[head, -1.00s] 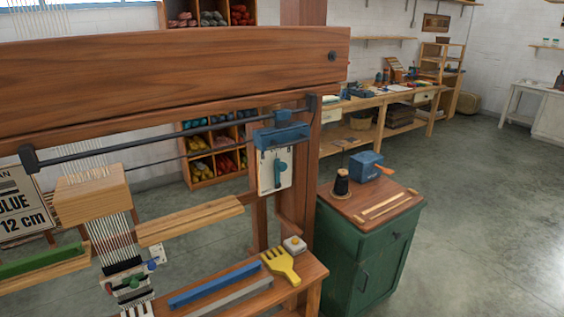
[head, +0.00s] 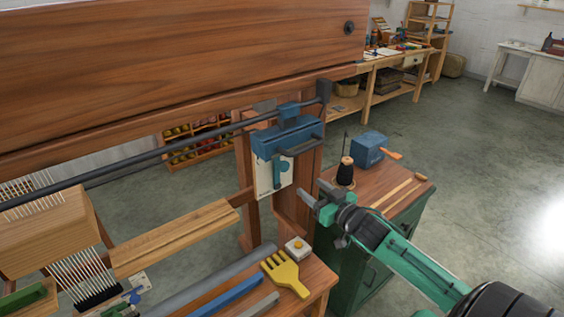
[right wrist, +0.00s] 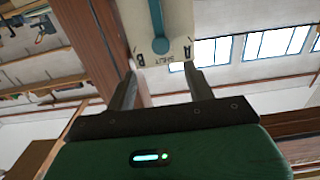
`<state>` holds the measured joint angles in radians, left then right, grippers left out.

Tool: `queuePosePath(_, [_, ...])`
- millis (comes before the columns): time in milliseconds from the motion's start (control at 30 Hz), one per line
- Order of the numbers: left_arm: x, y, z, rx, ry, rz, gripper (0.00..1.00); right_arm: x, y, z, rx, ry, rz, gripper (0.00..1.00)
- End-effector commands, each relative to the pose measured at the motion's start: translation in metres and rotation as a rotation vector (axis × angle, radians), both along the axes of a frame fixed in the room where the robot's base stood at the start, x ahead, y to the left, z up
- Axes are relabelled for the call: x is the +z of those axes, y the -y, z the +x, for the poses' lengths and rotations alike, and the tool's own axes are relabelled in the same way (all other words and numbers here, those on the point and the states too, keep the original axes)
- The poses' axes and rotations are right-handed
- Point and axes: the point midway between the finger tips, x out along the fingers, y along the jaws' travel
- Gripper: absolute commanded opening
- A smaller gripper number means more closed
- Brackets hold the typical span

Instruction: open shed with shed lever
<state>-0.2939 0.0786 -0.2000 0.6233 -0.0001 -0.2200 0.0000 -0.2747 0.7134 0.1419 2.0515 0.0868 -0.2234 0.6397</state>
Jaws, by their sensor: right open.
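The blue shed lever (head: 280,174) hangs on a white plate (head: 264,178) below a blue block on the loom's right post. In the right wrist view the lever (right wrist: 157,28) points toward the letters on the plate (right wrist: 177,22), where A and B can be read. My right gripper (head: 314,191) is open and empty, to the right of and a little below the lever, apart from it. In the right wrist view my two fingers (right wrist: 160,78) are spread, with the plate beyond them.
A blue block with a dark handle (head: 288,138) sits above the lever. A green cabinet with a black spool (head: 345,174) stands behind my right gripper.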

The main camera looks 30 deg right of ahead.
Motion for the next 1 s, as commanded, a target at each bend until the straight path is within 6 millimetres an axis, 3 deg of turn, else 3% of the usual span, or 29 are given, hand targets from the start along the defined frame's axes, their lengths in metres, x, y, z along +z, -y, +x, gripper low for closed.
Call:
queuePosePath(300, [0.007,-0.003,-0.017,-0.001,-0.022,0.004,0.36,0.004,-0.002,0.029,0.0,0.003,-0.001,0.54])
queuePosePath(1000, [0.032,-0.002,-0.004,-0.001,-0.005,0.002,0.36,0.002,-0.01,0.121,0.0,0.002,0.001,0.54])
